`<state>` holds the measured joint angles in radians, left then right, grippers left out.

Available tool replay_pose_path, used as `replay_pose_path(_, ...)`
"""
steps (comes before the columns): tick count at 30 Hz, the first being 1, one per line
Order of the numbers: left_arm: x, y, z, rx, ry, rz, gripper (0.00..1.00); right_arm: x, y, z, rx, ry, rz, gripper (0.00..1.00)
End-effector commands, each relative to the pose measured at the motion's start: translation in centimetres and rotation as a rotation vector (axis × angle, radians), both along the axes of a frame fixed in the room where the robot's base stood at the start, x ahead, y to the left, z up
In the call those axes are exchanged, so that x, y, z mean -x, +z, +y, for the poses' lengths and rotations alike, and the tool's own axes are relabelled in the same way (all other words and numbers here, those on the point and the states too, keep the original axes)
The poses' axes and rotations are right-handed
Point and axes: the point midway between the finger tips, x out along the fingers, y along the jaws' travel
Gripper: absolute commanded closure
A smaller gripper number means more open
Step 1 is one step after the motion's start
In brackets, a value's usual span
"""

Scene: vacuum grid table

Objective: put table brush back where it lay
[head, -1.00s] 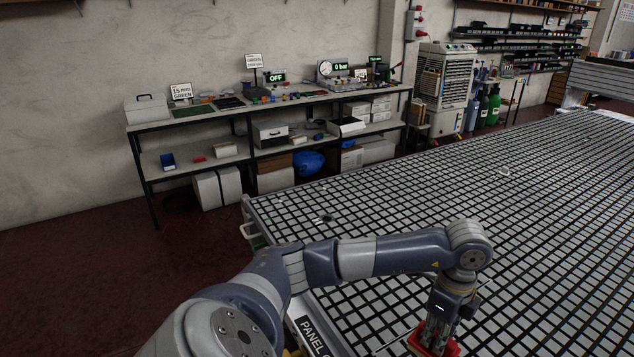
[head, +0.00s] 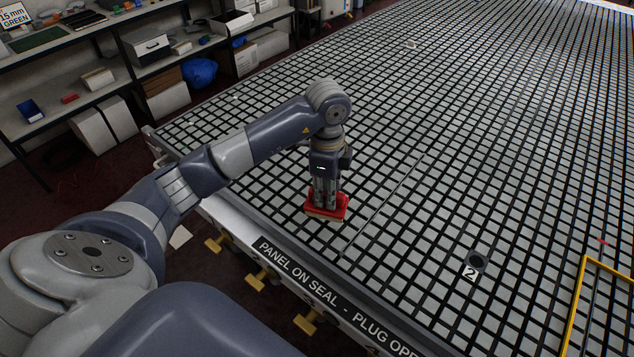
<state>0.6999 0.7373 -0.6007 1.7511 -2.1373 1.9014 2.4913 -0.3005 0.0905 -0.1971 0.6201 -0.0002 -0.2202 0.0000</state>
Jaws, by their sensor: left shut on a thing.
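The table brush (head: 340,211) has a red body with a pale lower edge. It is in the middle of the head view, near the front edge of the grid table (head: 440,160). My left gripper (head: 325,203) points straight down and is shut on the brush from above. The brush is at or just above the grid; I cannot tell whether it touches. The fingers hide part of its top. My right gripper is not in view.
A port marked 2 (head: 477,261) and a yellow frame (head: 579,290) lie to the right. Yellow handles (head: 262,279) stick out below the front edge. Shelves (head: 110,60) stand behind at left. The grid around the brush is largely clear.

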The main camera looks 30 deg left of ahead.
Motion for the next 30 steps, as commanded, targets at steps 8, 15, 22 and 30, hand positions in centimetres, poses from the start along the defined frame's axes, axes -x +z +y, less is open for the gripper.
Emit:
replay_pose_path(8, -2.7, -0.3, 3.9, 0.0, 0.0, 0.001, 1.0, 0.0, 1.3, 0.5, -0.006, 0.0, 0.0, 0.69)
replay_pose_path(15, -2.8, -2.4, 4.2, 0.001, -0.001, 0.005, 1.0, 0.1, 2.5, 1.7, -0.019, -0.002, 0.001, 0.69)
replay_pose_path(22, -3.0, -4.0, 4.2, 0.001, -0.002, -0.001, 1.0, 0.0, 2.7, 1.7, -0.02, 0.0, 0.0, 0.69)
replay_pose_path(30, -2.9, -4.4, 4.2, 0.0, -0.002, 0.0, 1.0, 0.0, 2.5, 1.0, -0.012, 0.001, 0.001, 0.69)
